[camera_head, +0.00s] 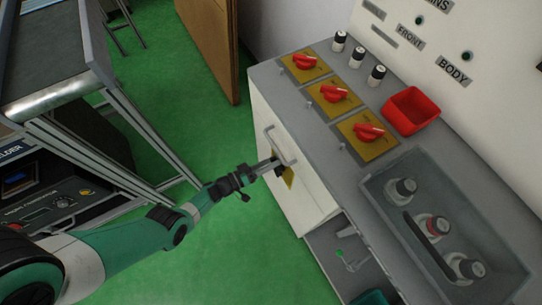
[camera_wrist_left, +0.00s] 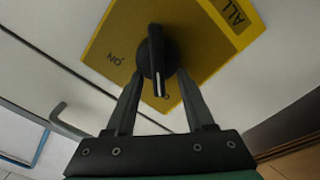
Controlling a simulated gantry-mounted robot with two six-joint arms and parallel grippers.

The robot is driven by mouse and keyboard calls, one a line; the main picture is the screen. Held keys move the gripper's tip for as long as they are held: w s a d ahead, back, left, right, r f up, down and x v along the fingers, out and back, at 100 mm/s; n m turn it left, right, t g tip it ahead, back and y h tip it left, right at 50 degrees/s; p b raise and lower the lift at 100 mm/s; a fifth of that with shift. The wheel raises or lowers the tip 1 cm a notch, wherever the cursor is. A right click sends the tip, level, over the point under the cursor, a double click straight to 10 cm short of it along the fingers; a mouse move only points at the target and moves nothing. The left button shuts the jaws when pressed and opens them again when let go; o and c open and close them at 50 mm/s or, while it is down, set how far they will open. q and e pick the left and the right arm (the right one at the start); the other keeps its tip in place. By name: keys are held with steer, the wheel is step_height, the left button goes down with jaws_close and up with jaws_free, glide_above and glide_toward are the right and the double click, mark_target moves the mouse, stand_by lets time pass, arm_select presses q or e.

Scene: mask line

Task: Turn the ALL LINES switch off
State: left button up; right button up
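The ALL LINES switch is a black rotary knob (camera_wrist_left: 155,60) with a white pointer line, on a yellow plate (camera_wrist_left: 203,32) marked "ALL" and "ON" in the left wrist view. The pointer end faces down in that picture; a small label beside it is mostly hidden. In the head view a piece of the yellow plate (camera_head: 288,178) shows on the cabinet front, the knob hidden by the gripper. My left gripper (camera_wrist_left: 160,74) is open, its fingers on either side of the knob with gaps visible. It also shows in the head view (camera_head: 272,165). My right gripper is not in view.
A metal bar handle (camera_head: 281,147) is close to the left gripper on the white cabinet front (camera_head: 304,205). The cabinet top holds several red knobs on yellow plates, a red bin (camera_head: 411,111) and a grey tray (camera_head: 385,168). A conveyor (camera_head: 50,60) stands at left.

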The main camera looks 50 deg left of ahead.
arm_select(q)
steer(key=o, duration=0.4)
steer(key=shift+s+d+f, duration=0.1)
steer(key=shift+d+f, duration=0.1)
steer(key=shift+o, duration=0.2)
steer(key=shift+r, duration=0.1)
steer(key=shift+a, duration=0.1)
steer(key=s+a+p, duration=0.2)
steer(key=s+p, duration=0.1)
steer(key=s, duration=0.8)
steer(key=shift+s, duration=0.2)
steer(key=shift+a, duration=0.1)
